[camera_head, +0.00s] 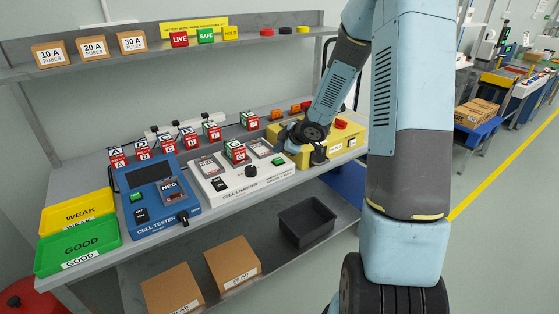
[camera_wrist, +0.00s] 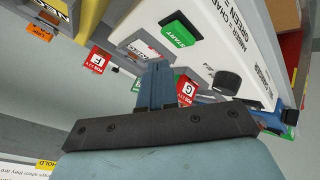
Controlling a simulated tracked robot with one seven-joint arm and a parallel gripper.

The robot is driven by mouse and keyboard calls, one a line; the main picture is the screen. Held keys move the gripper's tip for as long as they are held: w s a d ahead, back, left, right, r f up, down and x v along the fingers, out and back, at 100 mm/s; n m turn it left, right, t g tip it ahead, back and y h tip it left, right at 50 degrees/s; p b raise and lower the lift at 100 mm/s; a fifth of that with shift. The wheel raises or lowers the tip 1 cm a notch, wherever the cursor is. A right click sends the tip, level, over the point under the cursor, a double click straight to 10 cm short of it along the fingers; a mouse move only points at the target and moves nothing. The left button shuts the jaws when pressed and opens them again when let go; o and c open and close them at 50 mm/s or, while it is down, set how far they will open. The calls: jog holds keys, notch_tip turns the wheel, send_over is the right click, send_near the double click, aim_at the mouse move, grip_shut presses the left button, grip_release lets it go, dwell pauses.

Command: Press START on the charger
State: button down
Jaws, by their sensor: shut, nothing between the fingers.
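The white cell charger (camera_head: 232,187) stands on the bench, right of the blue cell tester. In the wrist view its white top (camera_wrist: 205,62) carries a green START button (camera_wrist: 178,36), a black knob (camera_wrist: 227,83) and a slot marked NEG. No contact shows. A green-and-red block (camera_head: 235,152) stands at the charger.
A yellow unit with a red button (camera_head: 341,124) stands close right of the charger, beside my arm. The blue cell tester (camera_head: 150,206) is on the left. Several lettered blocks line the bench's back, including F (camera_wrist: 98,60). A shelf (camera_head: 90,66) runs above.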

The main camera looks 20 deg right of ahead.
aim_at(280, 161)
jog(key=shift+f, duration=0.65)
jog(key=shift+s+f, duration=0.1)
jog(key=shift+f, duration=0.7)
dwell(2.5)
jog(key=shift+r, duration=0.9)
jog(key=shift+r, duration=2.5)
